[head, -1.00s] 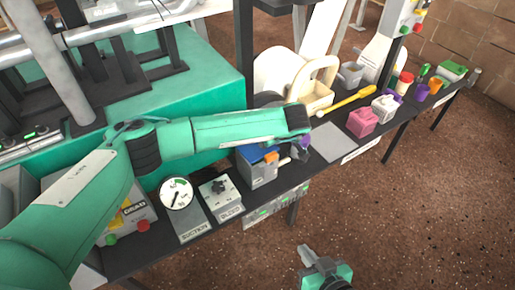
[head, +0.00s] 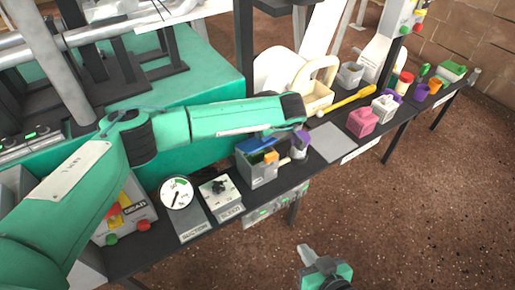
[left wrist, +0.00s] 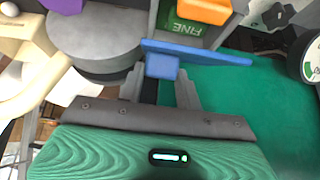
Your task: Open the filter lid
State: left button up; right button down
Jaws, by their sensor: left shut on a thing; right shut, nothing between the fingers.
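The blue filter lid (head: 258,144) is tilted up at the back of the grey filter box (head: 262,173), whose top shows open beneath it. In the left wrist view the lid (left wrist: 205,54) appears nearly edge-on, with a blue tab at its edge. My left gripper (left wrist: 161,88) is shut on that tab; in the head view its fingers are mostly hidden behind my forearm. My right gripper (head: 306,256) is shut and empty, low over the floor in front of the bench.
An orange piece (head: 271,157) is at the box's front, beside a grey and purple item (head: 300,143). A suction gauge (head: 176,193) and a bleed knob (head: 219,188) are to the left.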

pick_arm(q)
jog(key=shift+w+a, duration=0.15)
jog(key=shift+w, duration=0.05)
jog(key=shift+w+a+r, duration=0.3)
jog(key=shift+w+r, duration=0.1)
jog(key=shift+w, duration=0.05)
jog(key=shift+w+a, duration=0.1)
jog(key=shift+w+a+r, duration=0.3)
jog(key=shift+w+a, duration=0.05)
jog(key=shift+w, duration=0.2)
dwell(0.4)
jog(key=shift+w+a+r+b, duration=0.2)
jog(key=shift+w+a+b, duration=0.2)
jog(key=shift+w+b, duration=0.1)
jog(key=shift+w, duration=0.1)
jog(key=shift+w+a+r, duration=0.1)
jog(key=shift+w+a, duration=0.35)
jog(key=shift+w, duration=0.1)
jog(key=shift+b, duration=0.35)
